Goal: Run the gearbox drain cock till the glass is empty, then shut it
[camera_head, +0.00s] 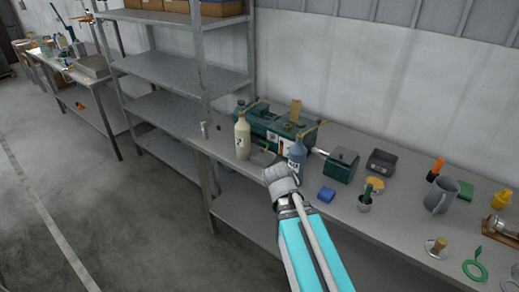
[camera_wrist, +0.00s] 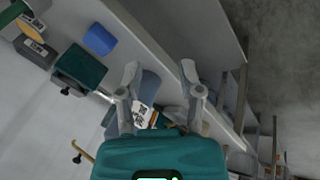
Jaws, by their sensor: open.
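A long dark green machine (camera_head: 265,122) with brass-coloured fittings stands at the back of the bench. A smaller dark green box (camera_head: 341,165) with a pale rod on its left side stands to its right; it also shows in the wrist view (camera_wrist: 80,68). I cannot tell which is the gearbox, and no drain cock or glass can be made out. My gripper (camera_head: 272,172) is open over the bench's front edge, in front of the long machine. In the wrist view its fingers (camera_wrist: 160,72) are apart, with a blue-grey bottle (camera_wrist: 149,90) beyond them. That bottle (camera_head: 297,155) is close to the gripper.
A cream bottle (camera_head: 242,138) stands left of my gripper. A grey jug (camera_head: 440,195) stands further right. A metal shelf (camera_head: 185,65) rises at left; open floor lies in front.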

